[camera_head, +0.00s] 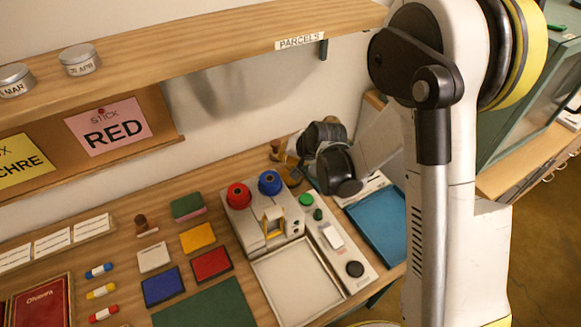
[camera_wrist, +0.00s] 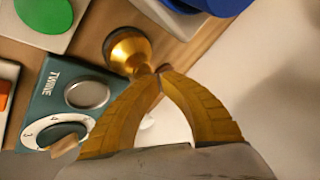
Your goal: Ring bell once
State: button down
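A small brass bell (camera_wrist: 128,50) shows in the wrist view, just beyond the tips of my gripper (camera_wrist: 161,76). Its round gold body has a dark rim, and its narrow stem runs to the fingertips. A bit of brown handle shows at the tips. The two curved gold fingers meet there and look shut on the handle, though they hide most of it. In the head view, the bell (camera_head: 276,150) is small, behind the block with red and blue knobs, close to my dark gripper (camera_head: 293,172). Whether its base touches the table is unclear.
A teal TWINE box (camera_wrist: 60,95) with a dial is close to the bell. The machine with red and blue knobs (camera_head: 262,230) stands in front, with a blue tray (camera_head: 378,225) to its right. The PARCELS shelf (camera_head: 200,50) overhangs the table's back.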

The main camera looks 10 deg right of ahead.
jog(key=shift+f+b, duration=0.55)
dwell(0.8)
dwell(0.3)
jog(key=shift+r+p, duration=0.6)
jog(key=shift+r, duration=0.4)
jog(key=shift+r+p, duration=1.65)
jog(key=shift+r, duration=0.85)
